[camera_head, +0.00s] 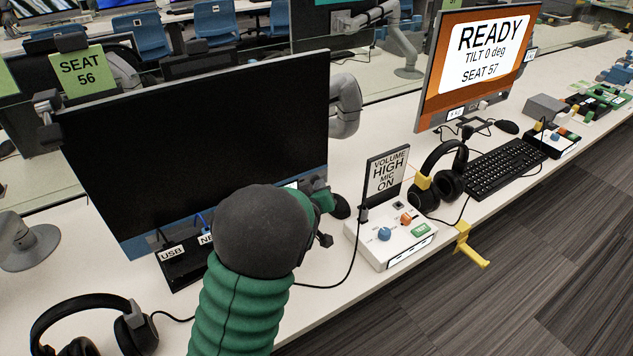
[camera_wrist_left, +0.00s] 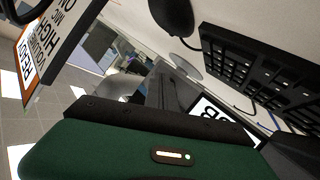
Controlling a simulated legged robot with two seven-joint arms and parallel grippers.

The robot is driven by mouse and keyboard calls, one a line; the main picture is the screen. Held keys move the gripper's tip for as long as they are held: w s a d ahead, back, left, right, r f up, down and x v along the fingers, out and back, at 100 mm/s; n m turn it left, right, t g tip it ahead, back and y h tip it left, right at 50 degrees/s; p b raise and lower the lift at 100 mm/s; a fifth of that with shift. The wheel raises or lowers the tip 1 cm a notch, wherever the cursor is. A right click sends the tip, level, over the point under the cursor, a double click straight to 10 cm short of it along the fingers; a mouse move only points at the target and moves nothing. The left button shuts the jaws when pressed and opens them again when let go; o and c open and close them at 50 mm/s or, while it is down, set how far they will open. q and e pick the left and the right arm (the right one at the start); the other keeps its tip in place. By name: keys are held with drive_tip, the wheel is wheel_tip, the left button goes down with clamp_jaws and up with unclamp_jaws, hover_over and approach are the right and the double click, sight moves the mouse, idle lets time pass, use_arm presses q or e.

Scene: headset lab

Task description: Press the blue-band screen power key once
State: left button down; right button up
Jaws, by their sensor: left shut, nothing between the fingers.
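The blue-band screen (camera_head: 200,140) is a large monitor at the left of the head view, its display black, with a blue strip along its lower edge. My left gripper (camera_head: 322,197) is shut and empty at the screen's lower right corner; my green arm and dark wrist cover part of the blue band. The power key cannot be made out, and whether the fingertips touch the screen cannot be told. In the left wrist view, my gripper's green body fills the bottom. My right gripper is not in view.
A control box (camera_head: 390,238) with a volume sign stands right of my gripper. Headphones (camera_head: 438,180), a keyboard (camera_head: 505,167) and an orange READY screen (camera_head: 480,60) are farther right. A USB dock (camera_head: 180,268) sits below the blue band; more headphones (camera_head: 95,325) lie front left.

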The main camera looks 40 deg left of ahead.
use_arm(q)
drive_tip(key=shift+d, duration=0.1)
drive_tip(key=shift+s+d, duration=0.35)
drive_tip(key=shift+d, duration=0.3)
drive_tip(key=shift+d, duration=0.1)
drive_tip(key=d, duration=0.1)
drive_tip(key=s+d, duration=0.1)
drive_tip(key=d, duration=0.1)
drive_tip(key=s+d+p, duration=0.1)
drive_tip(key=shift+d, duration=0.25)
idle(0.5)
